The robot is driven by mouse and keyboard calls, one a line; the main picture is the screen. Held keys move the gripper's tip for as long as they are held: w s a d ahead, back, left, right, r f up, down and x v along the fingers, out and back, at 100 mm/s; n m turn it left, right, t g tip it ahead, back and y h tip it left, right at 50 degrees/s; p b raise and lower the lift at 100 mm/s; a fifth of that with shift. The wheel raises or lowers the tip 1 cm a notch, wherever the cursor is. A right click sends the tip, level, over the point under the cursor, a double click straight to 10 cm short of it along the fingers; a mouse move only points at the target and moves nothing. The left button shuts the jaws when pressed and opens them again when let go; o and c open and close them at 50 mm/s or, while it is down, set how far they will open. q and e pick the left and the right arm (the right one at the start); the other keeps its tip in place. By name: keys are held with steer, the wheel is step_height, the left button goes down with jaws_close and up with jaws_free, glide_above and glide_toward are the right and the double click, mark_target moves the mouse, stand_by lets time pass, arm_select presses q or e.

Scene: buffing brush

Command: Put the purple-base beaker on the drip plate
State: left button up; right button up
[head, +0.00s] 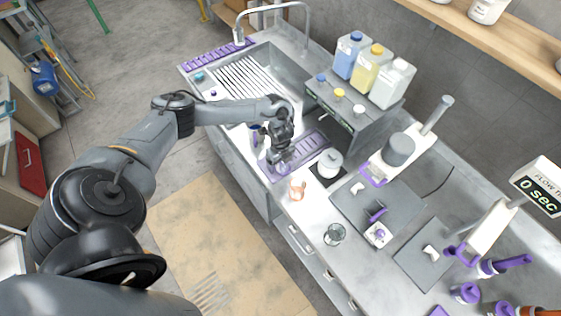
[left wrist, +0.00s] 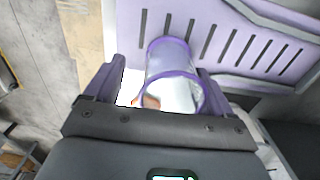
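The purple-base beaker (left wrist: 172,75) is clear, with a purple base and a purple rim. In the left wrist view it sits between the fingers of my left gripper (left wrist: 158,88), with a visible gap by the left finger. The purple slotted drip plate (left wrist: 232,42) lies behind it, and the base overlaps the plate. I cannot tell whether the base rests on it. In the head view my left gripper (head: 279,163) is low over the near-left end of the drip plate (head: 311,146) and hides part of the beaker. My right gripper is out of view.
An orange-marked beaker (head: 297,190) stands just in front of the plate. A white lidded pot (head: 330,162) is to the right. A grey shelf with bottles (head: 372,68) stands behind. The sink (head: 245,78) is to the left, and a glass beaker (head: 334,234) stands further right.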

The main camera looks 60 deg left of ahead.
arm_select(q)
step_height(320, 180, up, 12)
steer(key=w+d+f+t+h+p, duration=0.1)
steer(key=d+f+t+h, duration=0.15)
steer(key=d, duration=1.25)
steer(key=d+f+t+h, duration=0.1)
steer(key=d+t, duration=0.2)
steer(key=d, duration=1.3)
steer(key=s+d+r+n+t+y, duration=0.1)
steer(key=s+d+r+n+t, duration=0.1)
steer(key=s+r+n, duration=0.3)
steer(key=s+a+n+g+y, duration=0.2)
steer(key=s+a+n+g, duration=0.2)
steer(key=s+a+n, duration=0.4)
steer(key=s+n, duration=0.2)
steer(key=s, duration=0.1)
steer(key=shift+r, duration=0.2)
steer(key=shift+a, duration=0.1)
